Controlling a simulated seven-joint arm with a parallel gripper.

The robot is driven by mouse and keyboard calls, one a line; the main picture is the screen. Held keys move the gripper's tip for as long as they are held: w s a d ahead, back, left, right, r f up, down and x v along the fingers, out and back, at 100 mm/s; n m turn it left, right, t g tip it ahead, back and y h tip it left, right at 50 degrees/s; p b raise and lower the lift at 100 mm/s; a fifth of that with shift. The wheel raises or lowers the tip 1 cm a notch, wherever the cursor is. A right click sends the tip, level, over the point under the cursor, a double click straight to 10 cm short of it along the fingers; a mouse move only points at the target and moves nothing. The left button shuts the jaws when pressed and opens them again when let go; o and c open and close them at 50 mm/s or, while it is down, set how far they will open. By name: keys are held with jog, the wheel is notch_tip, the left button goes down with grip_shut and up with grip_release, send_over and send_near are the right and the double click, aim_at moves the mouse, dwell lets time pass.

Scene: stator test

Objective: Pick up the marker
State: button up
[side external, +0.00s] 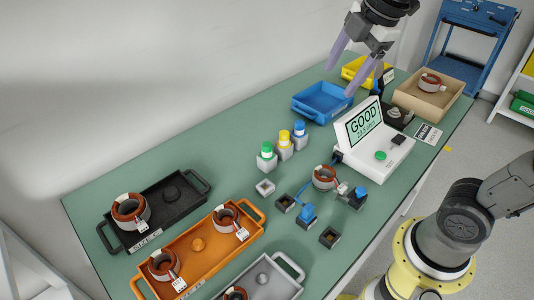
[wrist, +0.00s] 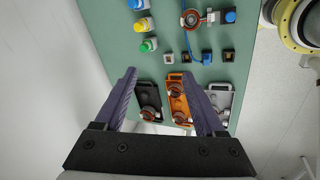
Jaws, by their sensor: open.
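Three short, upright capped pieces that look like markers stand in light grey square holders at the back middle of the table: green (side external: 266,150), yellow (side external: 284,138) and blue (side external: 299,129). In the wrist view the green one (wrist: 148,45), yellow one (wrist: 142,25) and blue one (wrist: 137,4) are at the upper left. I cannot tell which one is the named marker. My gripper (side external: 341,80) is open and empty, high above the table's far part, apart from all three. Its two purple fingers (wrist: 160,73) are spread in the wrist view.
A white tester reading GOOD (side external: 363,121) stands right of the capped pieces, with blue bin (side external: 322,115) behind. Empty light holder (side external: 265,188) and dark square blocks lie in front. Black tray (side external: 176,215), orange tray (side external: 243,240) and grey tray (side external: 288,284) hold copper-wound rings.

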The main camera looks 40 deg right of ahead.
jog(key=w+f+n+g, duration=0.1)
jog(key=w+f+n, duration=0.15)
jog(key=w, duration=0.45)
jog(key=n+g, duration=0.3)
send_over(267, 144)
notch_tip(267, 144, down, 10)
jog(key=f, duration=0.8)
jog(key=shift+s+d+f, duration=0.15)
jog(key=shift+s+f, duration=0.15)
jog(key=shift+w+a+f, duration=0.1)
jog(key=shift+w+f, duration=0.05)
jog(key=shift+f, duration=1.4)
jog(key=shift+w+a+f, duration=0.1)
jog(key=shift+f, duration=1.45)
grip_shut()
